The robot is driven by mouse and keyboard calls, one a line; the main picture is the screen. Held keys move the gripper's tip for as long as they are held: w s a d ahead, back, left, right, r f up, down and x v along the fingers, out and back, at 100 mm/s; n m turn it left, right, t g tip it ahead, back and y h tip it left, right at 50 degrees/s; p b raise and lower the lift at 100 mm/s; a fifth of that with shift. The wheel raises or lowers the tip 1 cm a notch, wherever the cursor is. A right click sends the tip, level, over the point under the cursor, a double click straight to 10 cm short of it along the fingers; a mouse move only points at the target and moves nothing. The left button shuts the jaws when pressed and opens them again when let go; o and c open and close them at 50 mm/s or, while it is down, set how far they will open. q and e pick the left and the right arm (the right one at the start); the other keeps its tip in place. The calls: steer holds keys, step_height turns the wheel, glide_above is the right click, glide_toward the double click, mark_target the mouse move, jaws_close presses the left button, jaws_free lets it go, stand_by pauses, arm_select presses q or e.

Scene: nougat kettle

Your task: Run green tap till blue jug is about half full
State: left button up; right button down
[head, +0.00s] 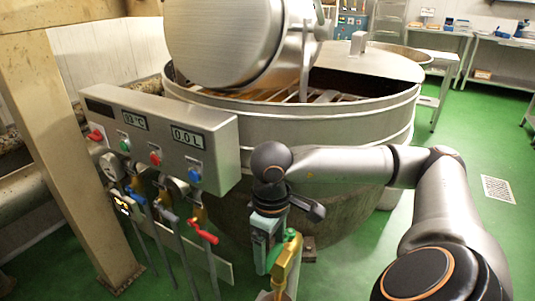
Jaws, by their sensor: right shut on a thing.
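A brass tap (284,266) with a green handle (290,236) shows at the bottom centre. My right gripper (272,245) points down right at this tap and is shut on its green handle; the wrist and fingers partly hide the contact. A small pale edge shows at the bottom of the picture below the tap; I cannot tell what it is. No blue jug can be made out. The control panel's litre display (188,138) reads 0.0 L. My left gripper is not in view.
The grey control panel (218,135) has coloured buttons and a display of about 93 °C. A tap with a red lever (203,235) and other taps hang below it. A large steel kettle (260,113) stands behind my right arm. Green floor is open at the right.

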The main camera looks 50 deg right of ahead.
stand_by(0.4)
steer(key=shift+c, duration=0.6)
jaws_free()
steer(key=shift+o, duration=0.6)
steer(key=shift+r, duration=0.1)
step_height(320, 180, up, 12)
steer(key=p, duration=0.2)
steer(key=shift+r+p, duration=0.2)
steer(key=shift+p, duration=0.15)
